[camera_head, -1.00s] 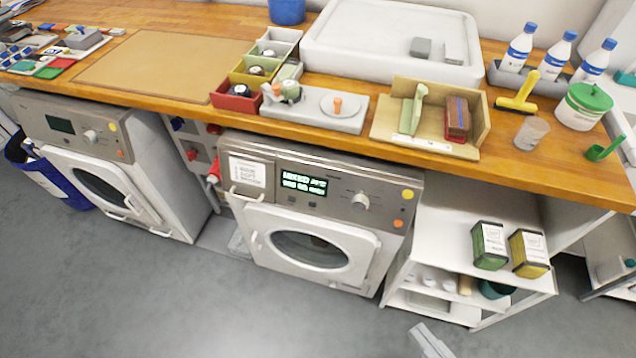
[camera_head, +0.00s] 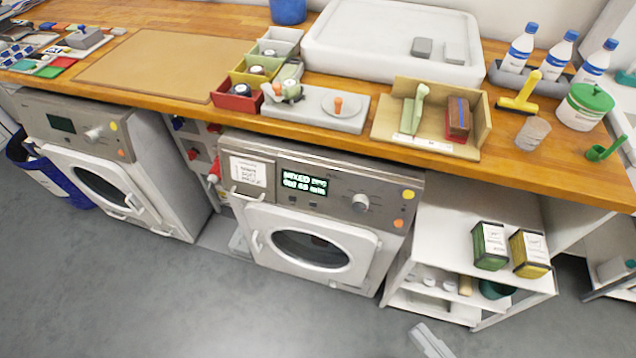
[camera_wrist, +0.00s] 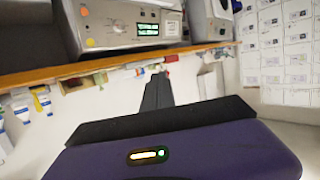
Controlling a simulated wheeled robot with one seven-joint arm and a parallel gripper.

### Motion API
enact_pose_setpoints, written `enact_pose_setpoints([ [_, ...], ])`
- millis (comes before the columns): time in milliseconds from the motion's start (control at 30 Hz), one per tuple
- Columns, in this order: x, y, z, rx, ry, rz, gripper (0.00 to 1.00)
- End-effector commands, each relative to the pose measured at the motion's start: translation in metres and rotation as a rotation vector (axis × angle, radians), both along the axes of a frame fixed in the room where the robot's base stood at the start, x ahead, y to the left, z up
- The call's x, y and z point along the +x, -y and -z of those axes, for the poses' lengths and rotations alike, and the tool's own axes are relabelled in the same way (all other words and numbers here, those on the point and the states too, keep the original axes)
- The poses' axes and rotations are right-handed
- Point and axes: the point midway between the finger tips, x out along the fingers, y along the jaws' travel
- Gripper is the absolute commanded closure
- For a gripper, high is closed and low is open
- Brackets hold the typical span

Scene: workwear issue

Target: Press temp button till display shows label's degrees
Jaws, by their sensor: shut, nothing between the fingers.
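The right-hand washing machine (camera_head: 230,215) has a lit green display (camera_head: 304,183) on its panel. The display shows MIXED on its upper line; the degrees are too blurred to read surely. A white paper label (camera_head: 247,171) is on the drawer left of the display; its print is too small to read. Small dark buttons (camera_head: 292,198) sit below the display; I cannot tell which is the temp one. My gripper (camera_wrist: 158,82) is shut and empty in the wrist view, apart from the panel. The lit display also shows in the wrist view (camera_wrist: 147,29).
A round knob (camera_head: 361,202) is right of the display. The wooden counter edge (camera_head: 330,138) overhangs the machines. A second washer (camera_head: 60,150) stands left, and an open shelf unit (camera_head: 450,215) right.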

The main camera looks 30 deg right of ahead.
Motion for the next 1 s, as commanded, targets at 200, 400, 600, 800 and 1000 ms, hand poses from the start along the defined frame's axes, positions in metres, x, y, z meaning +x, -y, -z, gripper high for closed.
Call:
enact_pose_setpoints([
  [200,0.018,-0.002,0.000,0.003,0.052,-0.007,1.00],
  [400,0.058,-0.012,0.020,0.042,0.143,-0.018,1.00],
  [600,0.104,-0.025,0.053,0.189,0.218,-0.013,1.00],
  [800,0.154,-0.040,0.085,0.445,0.273,0.000,1.00],
  [1000,0.209,-0.057,0.113,0.764,0.308,0.014,1.00],
])
